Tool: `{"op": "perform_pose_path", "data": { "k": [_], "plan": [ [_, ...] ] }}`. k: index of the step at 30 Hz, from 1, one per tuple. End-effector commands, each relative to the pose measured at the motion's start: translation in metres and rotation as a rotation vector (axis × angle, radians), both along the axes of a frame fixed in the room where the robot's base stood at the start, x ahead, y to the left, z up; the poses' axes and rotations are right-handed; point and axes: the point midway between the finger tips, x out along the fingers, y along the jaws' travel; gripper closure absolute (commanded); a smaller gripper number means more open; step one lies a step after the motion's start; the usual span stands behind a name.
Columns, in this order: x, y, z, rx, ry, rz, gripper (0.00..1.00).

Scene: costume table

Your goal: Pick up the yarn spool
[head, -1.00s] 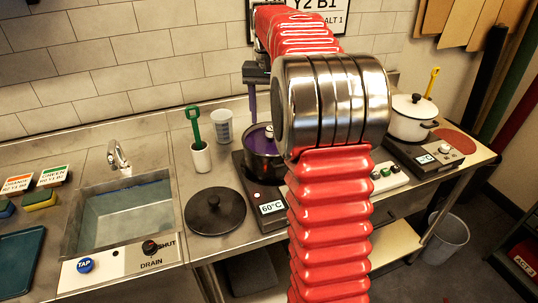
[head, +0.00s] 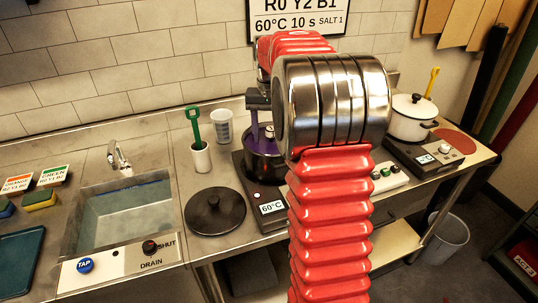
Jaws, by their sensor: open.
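I cannot make out a yarn spool for certain. My gripper (head: 258,112) hangs over the dark pot (head: 262,168) on the left hot plate, with its lower end close to the pot's rim. Purple liquid (head: 264,147) shows in the pot, with a small pale item at its surface that is too small to identify. A narrow purple strip (head: 253,126) shows directly below the gripper; I cannot tell whether it is a finger or something else. The jaws are open. My arm hides the right side of the pot.
A black lid (head: 215,211) lies in front left of the pot. A white cup (head: 201,158) with a green-handled tool and a measuring beaker (head: 223,126) stand behind it. A sink (head: 125,215) is left. A white pot (head: 410,120) stands right.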

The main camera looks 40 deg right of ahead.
Motion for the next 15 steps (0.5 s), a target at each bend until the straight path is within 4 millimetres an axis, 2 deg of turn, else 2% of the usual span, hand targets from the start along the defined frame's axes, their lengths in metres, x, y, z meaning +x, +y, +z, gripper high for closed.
{"op": "perform_pose_path", "data": {
  "k": [3, 6, 15],
  "plan": [
    [0.0, 0.0, -0.015, 0.001, 0.002, 0.0, 0.43],
    [0.0, 0.0, -0.021, 0.0, 0.0, 0.0, 0.43],
    [0.0, 0.0, -0.022, 0.0, 0.0, 0.001, 0.43]
  ]
}}
